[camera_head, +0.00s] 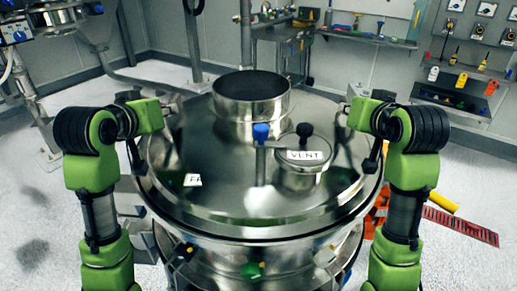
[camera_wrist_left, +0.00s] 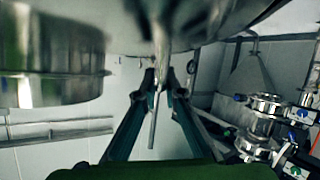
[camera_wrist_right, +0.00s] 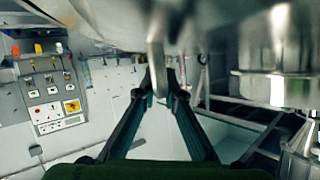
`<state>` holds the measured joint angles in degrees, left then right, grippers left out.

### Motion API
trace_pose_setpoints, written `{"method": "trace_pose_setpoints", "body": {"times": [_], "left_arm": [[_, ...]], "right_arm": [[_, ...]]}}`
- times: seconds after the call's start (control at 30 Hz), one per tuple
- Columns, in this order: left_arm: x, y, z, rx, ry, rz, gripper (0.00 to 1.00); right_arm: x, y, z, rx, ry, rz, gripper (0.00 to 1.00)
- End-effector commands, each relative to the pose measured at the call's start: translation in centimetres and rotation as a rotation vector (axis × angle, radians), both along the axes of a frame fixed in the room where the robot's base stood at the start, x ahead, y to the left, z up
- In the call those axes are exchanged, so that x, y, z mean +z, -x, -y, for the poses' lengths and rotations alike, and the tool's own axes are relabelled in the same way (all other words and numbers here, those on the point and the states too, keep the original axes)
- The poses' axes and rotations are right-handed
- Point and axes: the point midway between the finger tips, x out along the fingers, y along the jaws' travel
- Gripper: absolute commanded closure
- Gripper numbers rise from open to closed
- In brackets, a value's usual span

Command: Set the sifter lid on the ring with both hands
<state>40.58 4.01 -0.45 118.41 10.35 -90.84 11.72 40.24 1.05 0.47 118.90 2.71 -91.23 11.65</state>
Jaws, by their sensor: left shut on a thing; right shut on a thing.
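The sifter lid (camera_head: 215,150) is a wide, shiny steel disc with an open round neck, in the middle of the head view. My left gripper (camera_wrist_left: 161,78) is shut on a steel handle bar (camera_wrist_left: 154,118) at the lid's left side. My right gripper (camera_wrist_right: 160,80) is shut on the matching handle bar (camera_wrist_right: 157,55) at the right side. The lid looks roughly level above the round steel sifter body (camera_head: 290,262). The lid covers the ring's top, and I cannot tell whether they touch or a gap remains.
The lid carries a blue-handled fitting (camera_head: 261,132) and a black-knobbed vent port (camera_head: 304,165). Orange parts and a red grating (camera_head: 460,226) lie on the floor at right. A wall bench (camera_head: 370,38) stands behind. Pipework (camera_head: 90,30) stands at back left.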

Motion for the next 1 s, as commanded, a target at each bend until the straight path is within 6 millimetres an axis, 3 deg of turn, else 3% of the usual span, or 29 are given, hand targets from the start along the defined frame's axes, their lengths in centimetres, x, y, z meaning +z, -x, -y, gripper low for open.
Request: {"method": "trace_pose_setpoints", "body": {"times": [0.1, 0.13, 0.17, 0.2, 0.63, 1.0], "left_arm": [[0.0, 0.0, 0.2, -0.006, 0.002, 0.017, 1.00], [-0.5, 0.0, 0.2, -0.006, 0.000, 0.000, 0.83], [-0.4, 0.0, 0.2, -0.005, 0.000, 0.000, 0.75], [-0.4, 0.0, 0.2, -0.005, 0.000, 0.000, 0.74], [0.0, 0.9, -0.1, -0.001, 0.000, 0.002, 0.74], [3.0, 7.8, -1.0, -0.002, 0.000, 0.009, 0.74]], "right_arm": [[0.0, 0.0, -0.3, 0.007, -0.001, 0.018, 1.00], [-0.5, 0.0, -0.2, 0.006, 0.000, 0.000, 0.83], [-0.4, 0.0, -0.2, 0.006, 0.000, 0.000, 0.75], [-0.4, 0.0, -0.2, 0.005, -0.001, 0.000, 0.74], [-0.4, 0.0, 0.0, 0.001, 0.000, 0.000, 0.74], [-0.4, 0.0, 0.0, 0.000, 0.000, 0.000, 0.74]]}}
